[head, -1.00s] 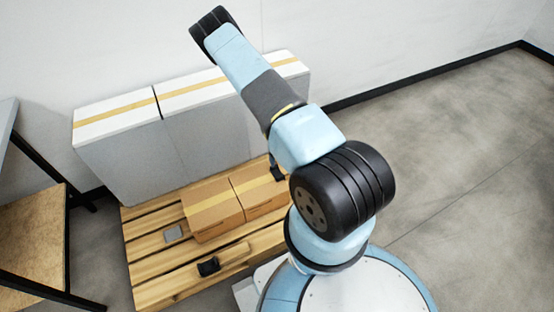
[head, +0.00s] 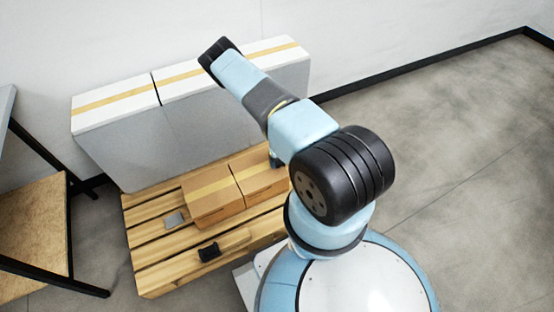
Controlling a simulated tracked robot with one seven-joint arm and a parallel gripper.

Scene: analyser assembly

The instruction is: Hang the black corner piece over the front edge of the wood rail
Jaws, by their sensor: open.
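The black corner piece (head: 209,251) is a small dark block at the left end of the wood rail (head: 236,242), low on the pallet. I cannot tell exactly how it sits against the rail's front edge. Only a small dark part of my gripper (head: 276,159) shows below my upper arm, near the far right corner of the cardboard boxes. It is open and well apart from the corner piece, up and to the right of it. Its fingertips are mostly hidden by my arm.
The wooden pallet (head: 150,254) carries two cardboard boxes (head: 213,196) and a small grey plate (head: 174,219). Tall white-topped grey boxes (head: 120,151) stand behind. A black-framed table (head: 38,270) stands at the left. The floor (head: 450,150) at the right is clear.

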